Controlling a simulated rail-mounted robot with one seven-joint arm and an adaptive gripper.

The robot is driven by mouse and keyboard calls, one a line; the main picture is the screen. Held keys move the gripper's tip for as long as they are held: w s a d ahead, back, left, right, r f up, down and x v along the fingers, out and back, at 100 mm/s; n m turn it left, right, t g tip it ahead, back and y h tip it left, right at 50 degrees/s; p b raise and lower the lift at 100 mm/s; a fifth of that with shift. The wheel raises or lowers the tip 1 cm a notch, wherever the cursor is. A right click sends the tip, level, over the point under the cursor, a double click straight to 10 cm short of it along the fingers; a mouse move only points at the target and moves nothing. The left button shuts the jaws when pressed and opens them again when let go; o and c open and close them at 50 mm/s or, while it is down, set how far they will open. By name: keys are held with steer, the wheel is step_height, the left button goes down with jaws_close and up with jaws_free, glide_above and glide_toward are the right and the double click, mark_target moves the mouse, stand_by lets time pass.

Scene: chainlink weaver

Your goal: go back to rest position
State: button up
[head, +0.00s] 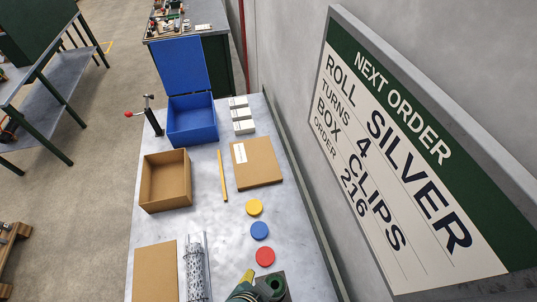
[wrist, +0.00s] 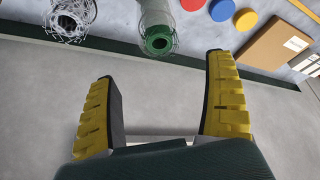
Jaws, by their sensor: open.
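My gripper shows in the wrist view (wrist: 160,66) with its two yellow ribbed fingers wide apart and nothing between them. In the head view only a small part of it, with a yellow finger, shows at the bottom edge of the table (head: 215,232). A green roll (head: 274,285) stands beside it there. In the wrist view the green roll (wrist: 158,42) lies beyond the fingertips, apart from them. A silver mesh roll (head: 197,265) lies left of the gripper; a mesh roll also shows in the wrist view (wrist: 72,18).
Red (head: 265,257), blue (head: 260,231) and yellow (head: 254,207) discs lie on the table. Beyond are an open cardboard box (head: 165,180), a blue lidded box (head: 191,120), a yellow stick (head: 222,175) and a flat brown panel (head: 257,162). A wall with an order sign (head: 400,160) stands right.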

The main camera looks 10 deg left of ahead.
steer(key=w+d+r+m+t+p, duration=0.1)
steer(key=w+d+r+t+p, duration=0.15)
steer(key=w+r, duration=0.45)
steer(key=w+d+r+t+p, duration=0.2)
steer(key=w+d+r+t, duration=0.15)
steer(key=r, duration=0.65)
steer(key=w+d+r+m+t+p, duration=0.1)
steer(key=w+d+r+t+p, duration=0.2)
steer(key=r, duration=0.6)
step_height(320, 180, up, 22)
steer(key=s+n+t+y, duration=0.1)
steer(key=n+t+y, duration=0.1)
steer(key=n+t, duration=0.6)
steer(key=shift+a+f+t, duration=0.2)
steer(key=shift+f+t, duration=0.05)
steer(key=shift+t, duration=0.45)
